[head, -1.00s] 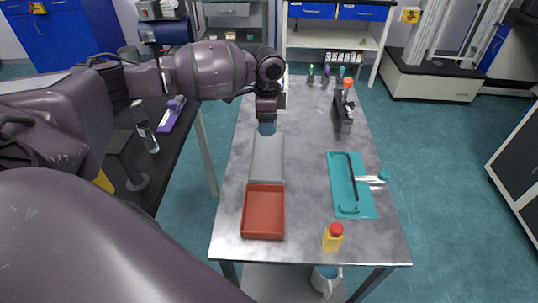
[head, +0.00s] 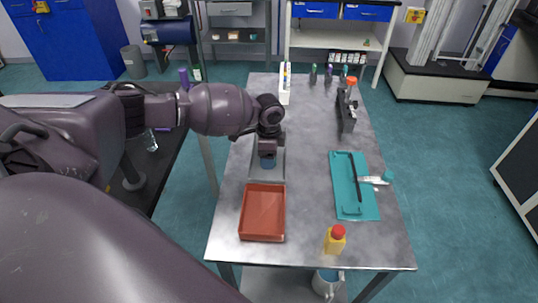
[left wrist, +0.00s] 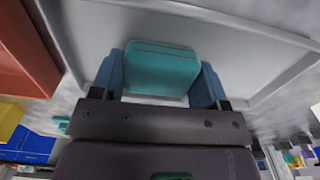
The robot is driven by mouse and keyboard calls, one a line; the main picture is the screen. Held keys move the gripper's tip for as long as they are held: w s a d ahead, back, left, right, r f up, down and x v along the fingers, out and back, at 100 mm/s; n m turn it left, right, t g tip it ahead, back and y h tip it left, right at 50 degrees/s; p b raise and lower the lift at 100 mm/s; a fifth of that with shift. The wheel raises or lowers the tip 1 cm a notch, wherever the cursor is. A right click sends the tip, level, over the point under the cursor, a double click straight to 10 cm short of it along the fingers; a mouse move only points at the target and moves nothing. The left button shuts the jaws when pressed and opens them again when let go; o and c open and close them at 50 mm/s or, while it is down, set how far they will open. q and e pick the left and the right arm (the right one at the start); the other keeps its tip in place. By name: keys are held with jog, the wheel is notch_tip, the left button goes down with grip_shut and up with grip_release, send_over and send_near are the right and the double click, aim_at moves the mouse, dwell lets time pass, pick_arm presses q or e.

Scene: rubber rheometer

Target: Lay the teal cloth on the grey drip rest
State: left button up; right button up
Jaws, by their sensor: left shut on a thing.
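The teal cloth (left wrist: 162,62) shows in the left wrist view as a small folded block between the two blue fingers of my left gripper (left wrist: 162,84). The gripper is shut on it. In the head view my left gripper (head: 267,162) points down over the grey drip rest (head: 262,177), a shallow grey tray behind the red tray. In the left wrist view the drip rest (left wrist: 262,45) lies behind and around the cloth. I cannot tell whether the cloth touches it. The cloth is hidden in the head view. My right gripper is not in view.
A red tray (head: 263,213) stands directly in front of the drip rest. On the right lie a teal mat (head: 368,200) with tools, a yellow bottle (head: 334,243) and a dark rack (head: 345,112). A white box (head: 285,90) stands behind. The table's middle is clear.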

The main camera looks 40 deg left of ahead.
pick_arm(q)
jog(key=shift+f, duration=0.15)
jog(key=o, duration=0.9)
